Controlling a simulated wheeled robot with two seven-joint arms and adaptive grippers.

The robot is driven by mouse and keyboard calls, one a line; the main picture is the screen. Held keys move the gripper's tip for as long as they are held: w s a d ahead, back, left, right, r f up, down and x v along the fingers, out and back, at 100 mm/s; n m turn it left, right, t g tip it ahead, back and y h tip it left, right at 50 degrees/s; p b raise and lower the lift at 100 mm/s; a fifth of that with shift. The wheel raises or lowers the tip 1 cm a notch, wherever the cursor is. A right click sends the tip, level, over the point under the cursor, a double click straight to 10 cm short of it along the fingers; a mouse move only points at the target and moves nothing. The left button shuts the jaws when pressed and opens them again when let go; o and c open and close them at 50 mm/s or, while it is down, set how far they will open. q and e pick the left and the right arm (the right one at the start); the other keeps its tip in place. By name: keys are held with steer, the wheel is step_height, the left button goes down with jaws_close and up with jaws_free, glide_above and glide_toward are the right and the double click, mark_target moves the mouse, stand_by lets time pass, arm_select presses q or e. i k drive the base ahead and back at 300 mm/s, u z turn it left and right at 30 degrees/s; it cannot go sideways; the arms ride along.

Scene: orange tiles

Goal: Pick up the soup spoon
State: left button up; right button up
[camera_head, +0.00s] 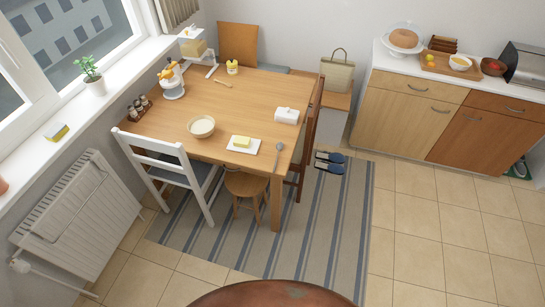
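A grey metal spoon (280,147), which looks like the soup spoon, lies on the wooden table (240,115) near its front right corner. Its bowl points away from me and its handle runs toward the front edge. Neither of my grippers is in view.
A white bowl (201,127), a white butter dish (287,115) and a small wooden utensil (223,85) are on the table. A white chair (180,170) and a stool (246,185) stand at its front. Tiled floor (440,220) is clear to the right.

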mark_target(279, 145)
steer(key=u, duration=0.6)
steer(key=i, duration=1.3)
steer(key=z, duration=0.1)
